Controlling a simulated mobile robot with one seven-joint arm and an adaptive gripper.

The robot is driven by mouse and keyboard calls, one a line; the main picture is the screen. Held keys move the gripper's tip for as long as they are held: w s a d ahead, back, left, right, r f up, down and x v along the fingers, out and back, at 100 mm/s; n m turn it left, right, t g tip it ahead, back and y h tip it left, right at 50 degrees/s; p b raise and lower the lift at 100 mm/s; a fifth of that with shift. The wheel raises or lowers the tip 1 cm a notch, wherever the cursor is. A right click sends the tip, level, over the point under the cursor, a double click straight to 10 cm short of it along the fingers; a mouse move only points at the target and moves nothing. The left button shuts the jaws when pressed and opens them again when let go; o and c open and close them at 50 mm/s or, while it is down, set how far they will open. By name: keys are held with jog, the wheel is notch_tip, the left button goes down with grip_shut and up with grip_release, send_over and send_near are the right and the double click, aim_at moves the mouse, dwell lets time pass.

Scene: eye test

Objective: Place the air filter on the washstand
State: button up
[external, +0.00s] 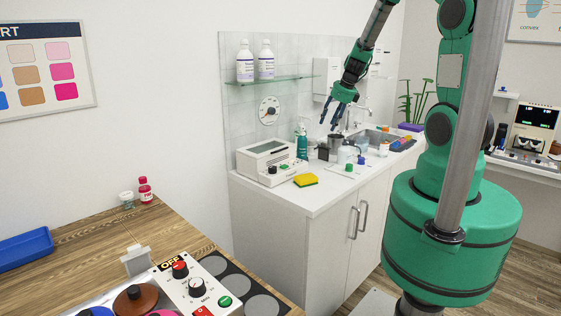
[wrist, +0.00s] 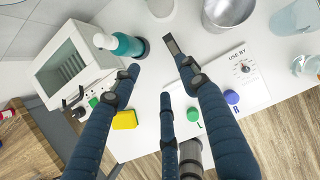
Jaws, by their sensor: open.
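The washstand (external: 312,201) is a white cabinet with a white top and a sink at its far end. Its top also shows in the wrist view (wrist: 143,142). My gripper (external: 338,113) hangs above the washstand with its dark blue fingers spread. In the wrist view my gripper (wrist: 152,72) is open, and I see nothing held between the fingertips. I cannot tell which thing, if any, is the air filter. A white box with a slatted grey inside (wrist: 66,66) stands on the washstand, left of the fingers.
On the washstand stand a teal bottle (external: 302,147), a metal pot (wrist: 226,12), a yellow sponge (external: 305,180) and a white panel with green and blue knobs (wrist: 240,80). A glass shelf (external: 282,80) holds two bottles. A wooden counter (external: 85,241) with controls is at front left.

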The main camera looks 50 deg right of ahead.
jog(key=s+a+r+n, duration=0.4)
jog(key=a+r+n, duration=0.4)
jog(key=a+r, duration=0.15)
jog(key=s+a+r+n, duration=0.4)
jog(key=a+r+n, duration=0.4)
jog(key=r, duration=0.2)
jog(key=s+a+r+n, duration=0.2)
jog(key=s+a+n, duration=0.1)
jog(key=s+n, duration=0.3)
jog(key=s+a+r+n, duration=0.3)
jog(key=s+n, duration=0.3)
jog(key=s, duration=0.1)
jog(key=s+a+r+n+t, duration=0.1)
jog(key=s+a+r+n, duration=0.2)
jog(key=s+n, duration=0.3)
jog(key=shift+s+r, duration=0.25)
jog(key=shift+s, duration=0.5)
jog(key=shift+a, duration=0.1)
notch_tip(320, 180, down, 5)
jog(key=b, duration=0.5)
jog(key=shift+r, duration=0.15)
dwell(0.6)
